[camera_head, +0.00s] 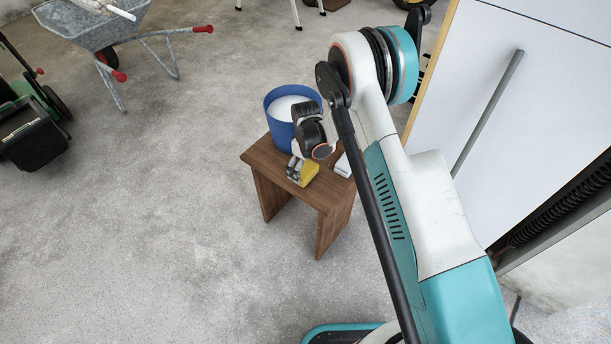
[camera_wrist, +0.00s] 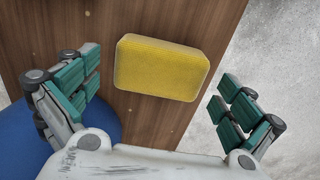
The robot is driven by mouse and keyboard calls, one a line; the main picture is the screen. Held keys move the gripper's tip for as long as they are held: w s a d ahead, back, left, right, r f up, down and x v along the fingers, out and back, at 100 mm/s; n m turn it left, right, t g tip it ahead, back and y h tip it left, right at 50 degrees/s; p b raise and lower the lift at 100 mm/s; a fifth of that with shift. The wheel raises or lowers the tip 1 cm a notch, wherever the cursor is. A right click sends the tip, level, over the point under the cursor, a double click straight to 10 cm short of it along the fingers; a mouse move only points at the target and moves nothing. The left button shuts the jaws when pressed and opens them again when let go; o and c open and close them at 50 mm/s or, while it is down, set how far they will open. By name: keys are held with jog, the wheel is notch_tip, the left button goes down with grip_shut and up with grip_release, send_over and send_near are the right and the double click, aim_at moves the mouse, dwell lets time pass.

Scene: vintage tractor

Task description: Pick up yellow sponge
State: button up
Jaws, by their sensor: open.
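The yellow sponge (camera_wrist: 162,68) lies flat on a small brown wooden stool (camera_wrist: 150,122). In the head view the sponge (camera_head: 303,174) shows near the front left of the stool top (camera_head: 262,150), partly hidden by my gripper. My gripper (camera_head: 294,167) is just above it. In the wrist view my gripper (camera_wrist: 155,100) is open, with one finger on each side of the sponge and gaps between. The sponge is not held.
A blue bucket (camera_head: 279,108) with pale contents stands at the back of the stool, close to my gripper. A white object (camera_head: 344,165) lies on the stool's right side. A white cabinet (camera_head: 500,110) stands to the right. Floor left of the stool is clear.

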aim_at(306, 169)
notch_tip(306, 169, down, 2)
jog(key=shift+f, duration=0.1)
jog(key=c, duration=0.9)
jog(key=shift+r, duration=0.2)
notch_tip(306, 169, up, 20)
jog(key=p, duration=0.6)
jog(key=shift+p, duration=0.3)
jog(key=shift+o, duration=0.2)
